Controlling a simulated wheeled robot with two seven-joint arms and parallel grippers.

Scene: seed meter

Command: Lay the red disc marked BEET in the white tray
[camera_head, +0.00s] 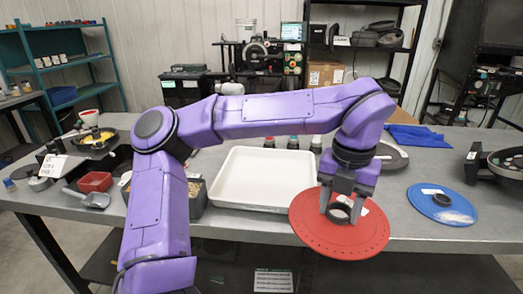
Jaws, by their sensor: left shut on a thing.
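The red disc (313,224) hangs from my left gripper (341,208) in the head view, to the right of the white tray and near the table's front edge. The left gripper is shut on the ring at the disc's centre. A pale label shows beside the ring, partly hidden, and I cannot read its lettering. The white tray (250,206) lies flat on the grey table and looks empty. My left arm crosses above its back part. The disc's left edge comes close to the tray's right front corner. My right gripper is not in view.
A blue disc (443,204) lies on the table at the right. A grey round part (391,157) lies behind the gripper. Several small bottles (293,143) stand behind the tray. A blue cloth (418,136) lies at the back right. A red bin (95,182) and scoop (92,199) sit at left.

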